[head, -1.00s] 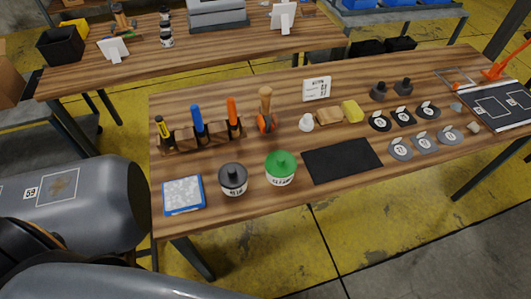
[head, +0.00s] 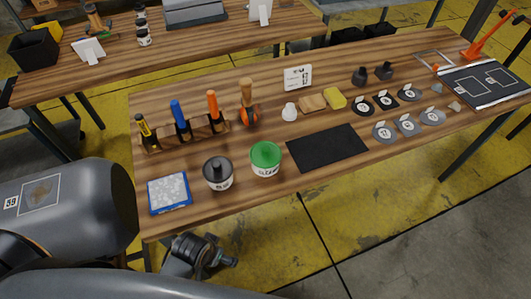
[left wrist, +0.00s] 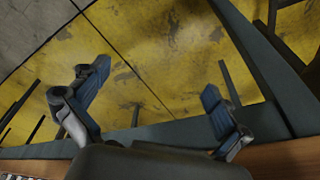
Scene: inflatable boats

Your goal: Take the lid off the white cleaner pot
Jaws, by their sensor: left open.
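Two small white-bodied pots stand near the front edge of the wooden table. One has a dark grey knobbed lid (head: 218,168); the other pot has a green top (head: 265,155). My right gripper is not in view.
A blue-edged pad (head: 169,193) lies left of the pots and a black mat (head: 327,148) right. Behind them stands a wooden rack (head: 185,135) with upright tools. Several labelled discs (head: 385,131) lie farther right. The table's front edge lies between gripper and pots.

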